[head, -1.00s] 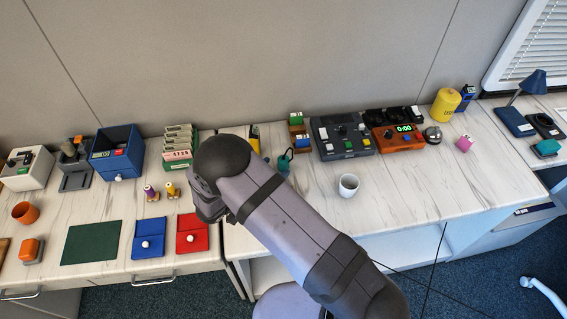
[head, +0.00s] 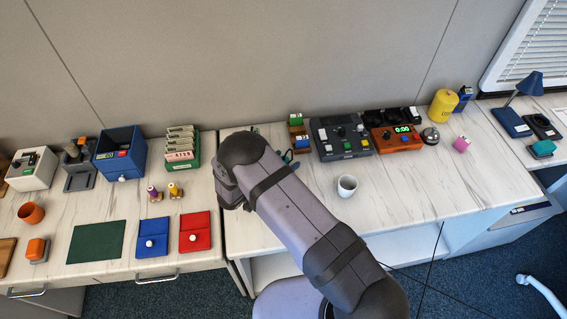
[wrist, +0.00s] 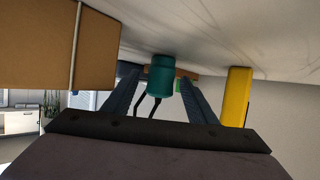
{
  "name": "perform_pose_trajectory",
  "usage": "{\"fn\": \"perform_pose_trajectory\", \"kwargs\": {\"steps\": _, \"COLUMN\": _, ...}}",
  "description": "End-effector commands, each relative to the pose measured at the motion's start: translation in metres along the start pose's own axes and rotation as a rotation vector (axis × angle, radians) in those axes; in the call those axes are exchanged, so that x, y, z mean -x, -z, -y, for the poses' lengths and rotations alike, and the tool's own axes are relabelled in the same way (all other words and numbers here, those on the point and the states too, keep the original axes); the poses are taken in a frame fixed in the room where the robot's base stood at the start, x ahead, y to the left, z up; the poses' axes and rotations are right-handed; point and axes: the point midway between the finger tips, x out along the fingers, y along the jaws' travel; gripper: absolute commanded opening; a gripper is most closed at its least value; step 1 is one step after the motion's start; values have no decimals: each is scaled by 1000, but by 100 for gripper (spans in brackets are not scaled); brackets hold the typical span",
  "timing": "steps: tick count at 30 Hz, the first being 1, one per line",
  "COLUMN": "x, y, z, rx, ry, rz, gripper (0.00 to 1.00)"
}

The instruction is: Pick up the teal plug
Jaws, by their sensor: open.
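The teal plug (wrist: 160,75) shows in the wrist view between the two dark fingers of my gripper (wrist: 158,84). The fingers are apart, with a gap on each side of the plug, and do not appear to touch it. Dark prongs or cords show just below it. The wrist picture appears upside down, with the pale tabletop along the top. In the head view only a bit of the teal plug (head: 288,157) shows beside my arm, which hides the rest and my fingertips.
In the wrist view a brown block (wrist: 55,50) is at the left and a yellow object (wrist: 236,95) at the right. In the head view a white mug (head: 347,186) and a dark control box (head: 340,138) stand right of my arm. The counter front right is clear.

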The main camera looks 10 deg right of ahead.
Motion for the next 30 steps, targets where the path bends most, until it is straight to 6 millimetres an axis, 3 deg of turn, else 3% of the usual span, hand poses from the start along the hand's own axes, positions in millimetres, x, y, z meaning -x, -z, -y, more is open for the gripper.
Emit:
{"fn": "perform_pose_trajectory", "kwargs": {"steps": 3, "x": 0, "y": 0, "z": 0, "rx": 0, "ry": 0, "rz": 0, "gripper": 50}}
{"fn": "perform_pose_trajectory", "kwargs": {"steps": 8, "x": 0, "y": 0, "z": 0, "rx": 0, "ry": 0, "rz": 0, "gripper": 12}}
{"fn": "perform_pose_trajectory", "kwargs": {"steps": 9, "x": 0, "y": 0, "z": 0, "rx": 0, "ry": 0, "rz": 0, "gripper": 8}}
{"fn": "perform_pose_trajectory", "kwargs": {"steps": 22, "x": 2, "y": 3, "z": 0, "rx": -1, "ry": 0, "rz": 0, "gripper": 8}}
{"fn": "perform_pose_trajectory", "kwargs": {"steps": 30, "x": 10, "y": 22, "z": 0, "rx": -2, "ry": 1, "rz": 0, "gripper": 8}}
